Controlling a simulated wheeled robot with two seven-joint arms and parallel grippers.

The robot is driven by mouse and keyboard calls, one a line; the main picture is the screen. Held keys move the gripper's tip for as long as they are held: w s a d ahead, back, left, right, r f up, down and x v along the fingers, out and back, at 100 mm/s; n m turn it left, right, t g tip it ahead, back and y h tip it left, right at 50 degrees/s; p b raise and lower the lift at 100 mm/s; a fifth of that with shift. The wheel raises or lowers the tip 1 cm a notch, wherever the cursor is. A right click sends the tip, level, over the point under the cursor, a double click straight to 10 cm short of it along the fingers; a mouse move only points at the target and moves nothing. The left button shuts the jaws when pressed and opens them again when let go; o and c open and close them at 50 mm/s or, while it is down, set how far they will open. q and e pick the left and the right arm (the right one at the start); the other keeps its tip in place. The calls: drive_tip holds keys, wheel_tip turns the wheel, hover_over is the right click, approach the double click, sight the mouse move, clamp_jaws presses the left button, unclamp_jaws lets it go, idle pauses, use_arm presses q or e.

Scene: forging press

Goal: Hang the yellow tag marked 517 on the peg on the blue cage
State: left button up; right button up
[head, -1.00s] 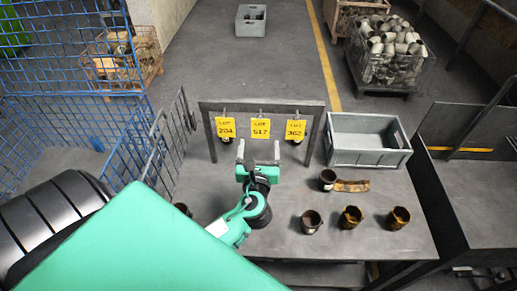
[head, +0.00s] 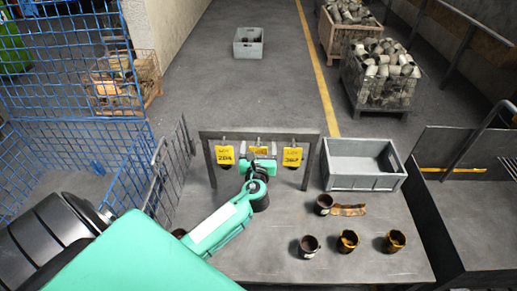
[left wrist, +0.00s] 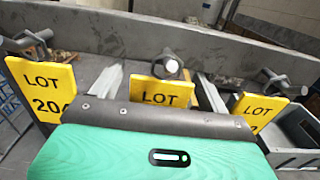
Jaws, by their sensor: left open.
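The yellow tag marked 517 hangs on the middle peg of a grey rack (head: 307,133). In the head view the tag (head: 258,151) is partly covered by my left gripper (head: 258,164); in the left wrist view the tag (left wrist: 160,92) shows "LOT", its number hidden behind the gripper body. My left gripper's fingers stand open, one on each side of this tag (left wrist: 159,74), apparently not pressing it. The blue cage (head: 75,60) stands at the left, its mesh door swung toward the table. I cannot make out its peg. My right gripper is not in view.
Yellow tags 204 (head: 224,154) and 362 (head: 292,157) hang close on either side. A grey crate (head: 362,183) stands right of the rack. Several dark cups (head: 347,242) stand on the table's right front.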

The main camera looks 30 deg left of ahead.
sight(258, 149)
use_arm(q)
drive_tip(key=c, duration=1)
drive_tip(key=shift+c, duration=0.3)
drive_tip(key=shift+r+p, duration=0.6)
drive_tip(key=shift+p, duration=0.15)
drive_tip(key=shift+s+d, duration=0.2)
drive_tip(key=shift+s, duration=0.05)
drive_tip(key=shift+s+d, duration=0.25)
drive_tip(key=shift+s, duration=0.2)
drive_tip(key=shift+s+d, duration=0.15)
drive_tip(key=shift+s, duration=0.05)
drive_tip(key=shift+p+v, duration=0.5)
drive_tip(key=shift+v, duration=0.95)
